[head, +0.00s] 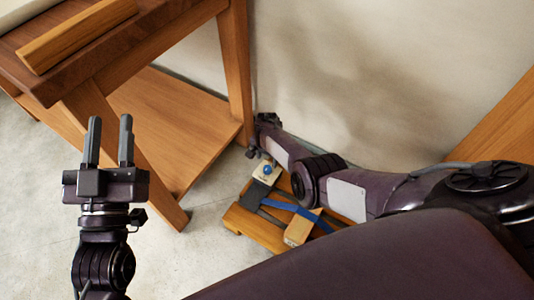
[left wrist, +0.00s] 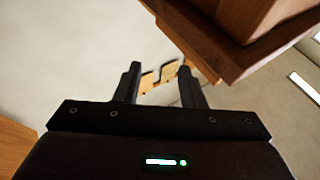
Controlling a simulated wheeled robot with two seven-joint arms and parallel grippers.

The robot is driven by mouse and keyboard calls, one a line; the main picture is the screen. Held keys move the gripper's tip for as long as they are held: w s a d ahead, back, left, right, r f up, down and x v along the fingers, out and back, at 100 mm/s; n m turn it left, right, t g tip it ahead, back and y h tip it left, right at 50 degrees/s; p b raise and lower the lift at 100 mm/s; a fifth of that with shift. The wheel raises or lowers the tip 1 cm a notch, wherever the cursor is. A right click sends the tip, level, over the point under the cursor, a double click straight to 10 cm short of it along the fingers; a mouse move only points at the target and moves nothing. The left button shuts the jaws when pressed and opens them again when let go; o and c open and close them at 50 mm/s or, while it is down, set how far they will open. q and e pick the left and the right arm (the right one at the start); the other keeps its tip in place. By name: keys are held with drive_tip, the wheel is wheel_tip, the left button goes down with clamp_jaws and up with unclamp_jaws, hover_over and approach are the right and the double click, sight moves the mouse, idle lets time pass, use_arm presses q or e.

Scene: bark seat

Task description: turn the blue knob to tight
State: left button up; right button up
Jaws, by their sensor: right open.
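The blue knob (head: 267,170) sits on a pale block at the far end of a low wooden bench device (head: 262,231) on the floor. A blue strap (head: 290,207) runs across the device toward a second pale block (head: 301,229). My right arm reaches in from the right over the device. Its small, dark right gripper (head: 252,152) is just beyond the knob, apart from it as far as I can see; its fingers are hard to make out. My left gripper (head: 110,122) is open and empty, fingers up, well left of the device. It also shows open in the left wrist view (left wrist: 158,75).
A wooden table (head: 95,70) with a lower shelf (head: 170,125) stands at the upper left, its leg near the device. A wall (head: 340,70) is behind. A wooden panel (head: 510,125) is at the right. Bare floor (head: 185,255) lies between my left gripper and the device.

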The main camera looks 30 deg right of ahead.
use_arm(q)
wheel_tip(320, 180, down, 8)
drive_tip(key=g+y, duration=0.1)
drive_tip(key=g, duration=0.3)
drive_tip(key=shift+w+d+y+p, duration=0.25)
drive_tip(key=shift+d+y+p, duration=0.05)
drive_tip(key=shift+d+p, duration=0.1)
